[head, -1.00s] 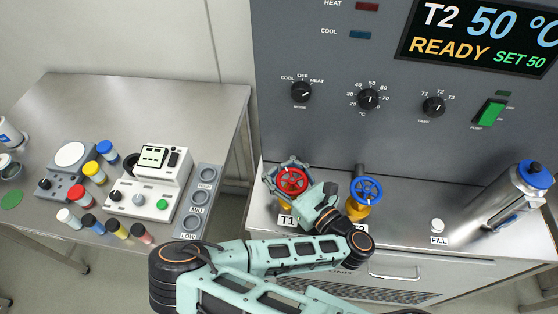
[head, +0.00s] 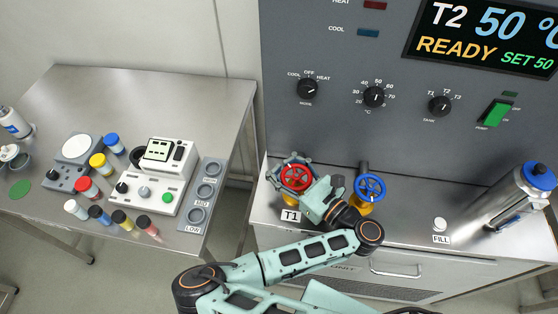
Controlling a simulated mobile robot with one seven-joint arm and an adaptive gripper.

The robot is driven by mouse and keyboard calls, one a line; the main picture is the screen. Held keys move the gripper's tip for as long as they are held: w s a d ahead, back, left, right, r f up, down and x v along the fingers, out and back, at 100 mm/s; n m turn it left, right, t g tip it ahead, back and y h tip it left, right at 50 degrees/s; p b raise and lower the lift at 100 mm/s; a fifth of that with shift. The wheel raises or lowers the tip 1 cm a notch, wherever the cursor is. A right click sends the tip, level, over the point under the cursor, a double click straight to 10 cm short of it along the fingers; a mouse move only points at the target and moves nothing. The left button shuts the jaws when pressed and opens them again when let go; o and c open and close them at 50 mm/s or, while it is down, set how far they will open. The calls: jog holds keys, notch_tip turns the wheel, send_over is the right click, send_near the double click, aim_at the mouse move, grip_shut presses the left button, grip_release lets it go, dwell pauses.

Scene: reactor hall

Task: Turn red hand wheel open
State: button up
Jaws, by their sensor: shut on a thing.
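The red hand wheel (head: 296,178) sits on the valve at the T1 label (head: 291,215), on the steel bench in front of the grey panel. My gripper (head: 294,174) reaches it from the lower right. Its grey fingers are around the wheel, at its left and upper sides, and are shut on it. My wrist covers the wheel's lower right and part of the valve below.
The blue hand wheel (head: 370,187) stands close to the right of my wrist. A steel flask with a blue lid (head: 538,175) leans farther right, past the FILL button (head: 439,224). A side table (head: 190,90) at left holds vials and instruments.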

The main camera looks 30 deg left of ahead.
jog(key=o, duration=1.4)
jog(key=shift+d, duration=0.25)
jog(key=shift+r, duration=0.1)
notch_tip(320, 180, up, 10)
jog(key=shift+o, duration=0.5)
